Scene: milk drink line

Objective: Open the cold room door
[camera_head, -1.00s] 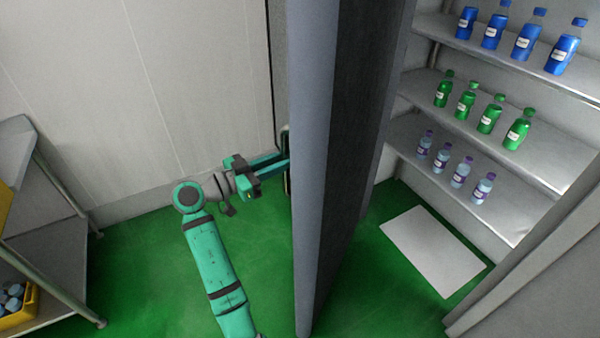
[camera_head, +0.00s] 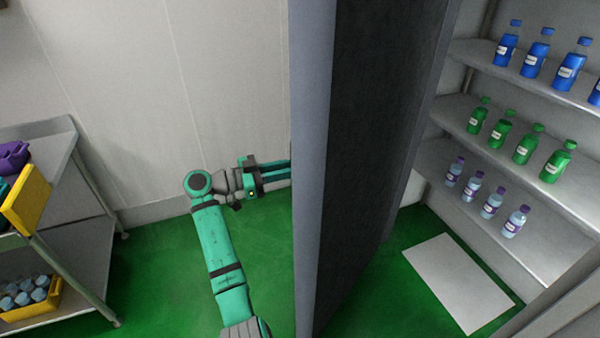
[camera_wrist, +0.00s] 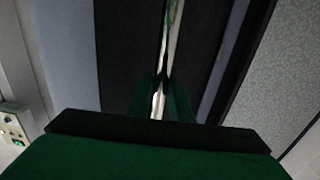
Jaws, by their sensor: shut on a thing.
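The cold room door (camera_head: 385,130) stands partly open in the head view, its grey edge (camera_head: 312,170) toward me and its dark inner side facing right. My gripper (camera_head: 284,170) is at the left, outer face of the door. Its fingertips and the handle are hidden behind the door's edge in the head view. In the wrist view my gripper (camera_wrist: 162,100) is shut on a thin pale upright bar, the door handle (camera_wrist: 171,35). The dark door face lies beyond it.
Inside, shelves (camera_head: 500,115) hold rows of blue, green and purple-capped bottles. A white mat (camera_head: 458,283) lies on the green floor. At the left stands a metal rack (camera_head: 85,245) with a yellow crate (camera_head: 30,308) of bottles. Green floor is clear around my arm.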

